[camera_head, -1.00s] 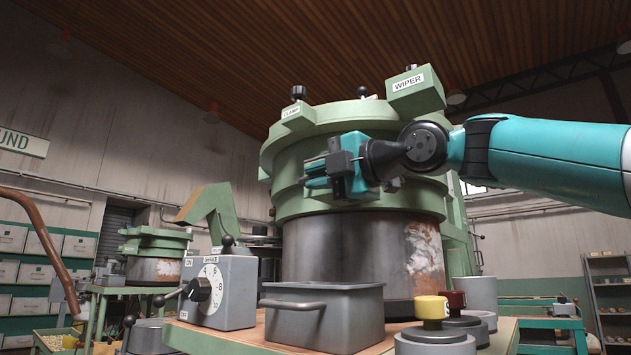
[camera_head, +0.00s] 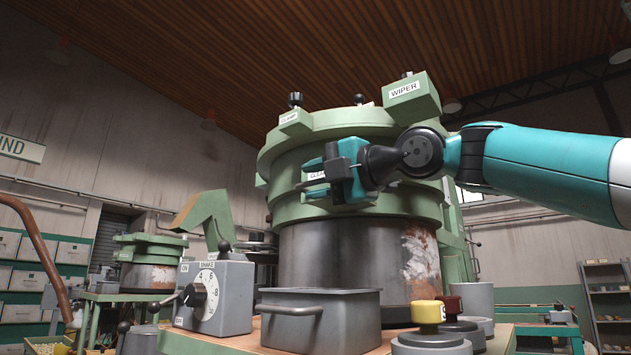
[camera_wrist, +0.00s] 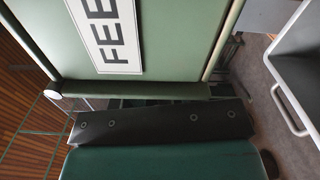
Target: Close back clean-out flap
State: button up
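The big green hopper (camera_head: 295,205) with a steel lower drum stands in the middle of the head view. My teal gripper (camera_head: 314,176) is in front of its upper green band, pointing left, with its fingers apart and nothing visible between them. A white label (camera_head: 318,176) starting "CLEA" shows between the fingers, partly covered. I cannot make out the clean-out flap or whether it stands open; my gripper hides part of that area. I cannot tell whether the fingers touch the hopper. The wrist view shows a green panel (camera_wrist: 180,70) marked "FEE", cut off by the frame.
A grey tray (camera_head: 350,325) with a handle sits below the drum; it also shows in the wrist view (camera_wrist: 302,55). A grey control box (camera_head: 232,295) with a dial and levers stands left of it. A yellow knob (camera_head: 428,312) stands at right. A WIPER box (camera_head: 425,100) tops the hopper.

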jog(key=shift+f, duration=0.15)
jog(key=shift+s+d, duration=0.15)
jog(key=b+v, duration=0.3)
jog(key=v, duration=1.4)
jog(key=shift+b, duration=0.3)
